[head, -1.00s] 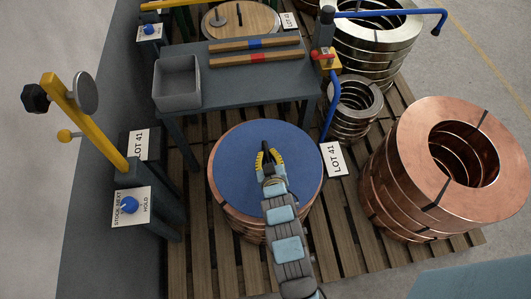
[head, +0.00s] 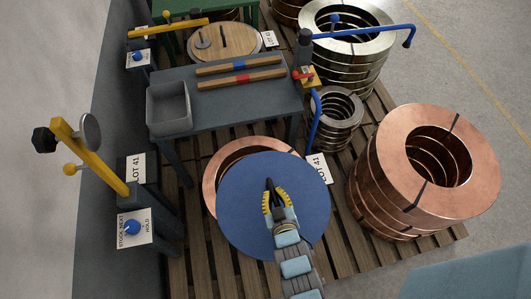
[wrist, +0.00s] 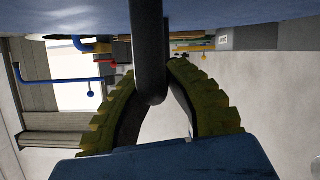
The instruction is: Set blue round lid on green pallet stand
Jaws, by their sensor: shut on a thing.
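The blue round lid (head: 240,205) is in my gripper (head: 272,192). In the wrist view, my gripper (wrist: 152,80) has its yellow ribbed fingers shut around a dark upright handle (wrist: 149,45), with the lid's surface (wrist: 80,15) across the top. In the head view the lid hangs over the front of a copper coil stack (head: 215,172), whose back left rim shows. The gap between lid and coils cannot be judged. The green pallet stand (head: 180,42) is at the back left, partly hidden, with a round wooden lid (head: 240,38) on it.
A grey table (head: 220,112) with a grey bin (head: 168,108) and two wooden bars stands between lid and green stand. A blue lever arm (head: 365,30) reaches over the steel coils (head: 345,55). Copper coils (head: 400,140) stand right; yellow-armed posts (head: 95,155) stand left.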

